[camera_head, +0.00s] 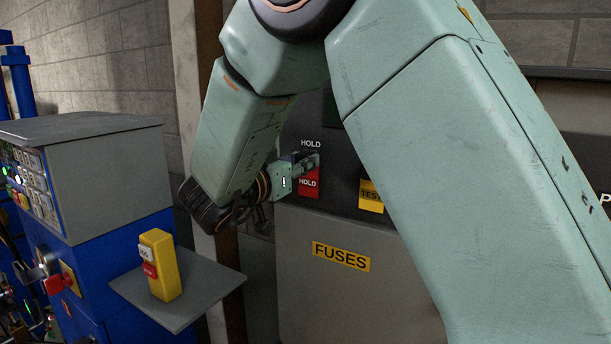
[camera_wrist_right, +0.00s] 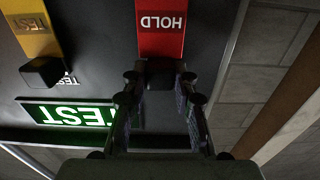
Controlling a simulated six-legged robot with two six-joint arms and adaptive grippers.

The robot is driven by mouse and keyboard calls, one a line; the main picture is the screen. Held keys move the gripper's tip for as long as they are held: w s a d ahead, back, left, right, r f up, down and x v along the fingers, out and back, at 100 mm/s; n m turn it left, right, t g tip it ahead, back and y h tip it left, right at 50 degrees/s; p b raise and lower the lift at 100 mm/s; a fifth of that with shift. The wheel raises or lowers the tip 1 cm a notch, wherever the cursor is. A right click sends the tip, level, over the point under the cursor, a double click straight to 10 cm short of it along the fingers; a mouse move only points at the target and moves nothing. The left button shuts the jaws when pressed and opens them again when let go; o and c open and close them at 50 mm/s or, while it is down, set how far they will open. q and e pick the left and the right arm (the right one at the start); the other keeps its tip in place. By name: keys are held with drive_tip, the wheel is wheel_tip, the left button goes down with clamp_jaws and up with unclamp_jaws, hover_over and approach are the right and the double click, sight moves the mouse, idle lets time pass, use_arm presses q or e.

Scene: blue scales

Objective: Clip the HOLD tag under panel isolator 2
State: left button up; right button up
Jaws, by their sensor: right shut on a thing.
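The red HOLD tag (camera_head: 308,184) hangs in front of the dark upper panel, below a white HOLD label (camera_head: 311,143). In the right wrist view the tag (camera_wrist_right: 161,38) appears upside down, with a black clip (camera_wrist_right: 160,70) at its top. My right gripper (camera_head: 309,164) is shut on this clip, with one finger on each side. It also shows in the wrist view (camera_wrist_right: 160,85). I cannot tell whether the tag touches the panel. My left gripper is not in view.
A yellow TEST tag (camera_head: 370,196) hangs beside the HOLD tag. A lit green TEST sign (camera_wrist_right: 68,115) is on the panel. Below is a grey cabinet with a FUSES label (camera_head: 341,256). A yellow button box (camera_head: 160,265) stands on a shelf (camera_head: 205,297) of the blue machine (camera_head: 100,275).

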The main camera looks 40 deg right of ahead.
clamp_jaws()
drive_tip(key=shift+a+f, duration=0.1)
drive_tip(key=shift+v, duration=1.15)
drive_tip(key=shift+s+a, duration=0.1)
drive_tip(key=shift+v, duration=1.1)
drive_tip(key=shift+a, duration=0.2)
drive_tip(key=shift+s+a, duration=0.15)
drive_tip(key=shift+a, duration=0.2)
drive_tip(key=shift+d, duration=0.1)
